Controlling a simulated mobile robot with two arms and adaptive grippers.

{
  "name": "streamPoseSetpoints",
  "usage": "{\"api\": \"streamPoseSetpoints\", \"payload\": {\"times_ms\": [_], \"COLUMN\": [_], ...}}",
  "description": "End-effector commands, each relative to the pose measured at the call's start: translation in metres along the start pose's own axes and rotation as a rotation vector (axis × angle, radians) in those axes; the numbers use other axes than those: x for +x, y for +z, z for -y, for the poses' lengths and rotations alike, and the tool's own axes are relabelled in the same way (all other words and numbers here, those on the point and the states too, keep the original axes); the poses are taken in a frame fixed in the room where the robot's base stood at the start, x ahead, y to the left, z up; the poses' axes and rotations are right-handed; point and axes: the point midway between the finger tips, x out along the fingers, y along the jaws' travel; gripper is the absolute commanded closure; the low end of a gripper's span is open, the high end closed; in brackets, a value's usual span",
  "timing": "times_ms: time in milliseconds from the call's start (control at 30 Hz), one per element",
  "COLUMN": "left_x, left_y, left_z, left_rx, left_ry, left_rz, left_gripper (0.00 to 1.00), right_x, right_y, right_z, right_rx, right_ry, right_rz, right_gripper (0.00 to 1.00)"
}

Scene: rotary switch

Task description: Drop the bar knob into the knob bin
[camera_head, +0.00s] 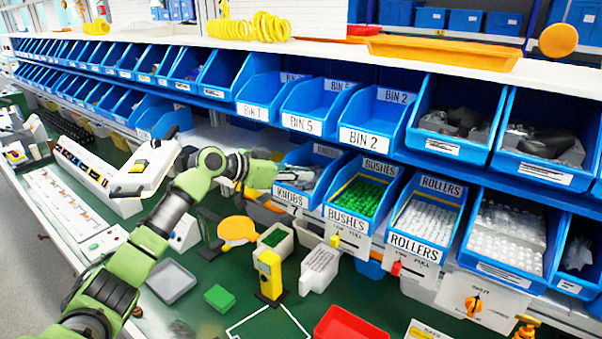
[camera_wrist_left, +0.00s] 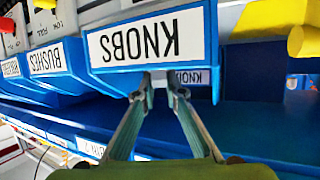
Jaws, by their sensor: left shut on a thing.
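The blue knob bin (camera_head: 316,205) sits in the lower row of the rack, with KNOBS labels at its front and back and grey pieces inside. My left gripper (camera_head: 292,177) reaches in from the left at the bin's opening. In the left wrist view, its fingers (camera_wrist_left: 160,80) come together just by the front KNOBS label of the bin (camera_wrist_left: 212,45), which appears upside down. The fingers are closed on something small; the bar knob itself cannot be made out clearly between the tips. My right gripper is not in view.
The bushes bin (camera_head: 328,213) and rollers bin (camera_head: 396,241) stand to the right of the knob bin. The upper row of bins overhangs it. A yellow post (camera_head: 268,272), a white container (camera_head: 319,268) and a red tray (camera_head: 350,324) stand on the green bench below.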

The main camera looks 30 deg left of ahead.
Motion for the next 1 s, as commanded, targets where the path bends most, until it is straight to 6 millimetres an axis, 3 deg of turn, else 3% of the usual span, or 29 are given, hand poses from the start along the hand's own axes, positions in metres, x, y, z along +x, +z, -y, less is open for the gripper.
{"api": "streamPoseSetpoints", "payload": {"times_ms": [467, 500, 533, 1000], "left_x": [0.0044, 0.0044, 0.0044, 0.0007], "left_y": [0.0105, 0.0106, 0.0106, 0.0018], "left_z": [-0.0001, -0.0001, -0.0001, 0.0001], "left_rx": [0.0, 0.0, 0.0, 0.0], "left_ry": [0.0, 0.0, 0.0, 0.0], "left_rz": [0.0, 0.0, 0.0, 0.0], "left_gripper": [1.0, 0.79, 0.73, 0.73], "right_x": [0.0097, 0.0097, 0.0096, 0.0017], "right_y": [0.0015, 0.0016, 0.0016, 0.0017], "right_z": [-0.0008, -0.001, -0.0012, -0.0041], "right_rx": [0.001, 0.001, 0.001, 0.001], "right_ry": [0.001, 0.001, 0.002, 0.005], "right_rz": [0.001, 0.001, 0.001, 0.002], "right_gripper": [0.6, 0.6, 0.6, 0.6]}}
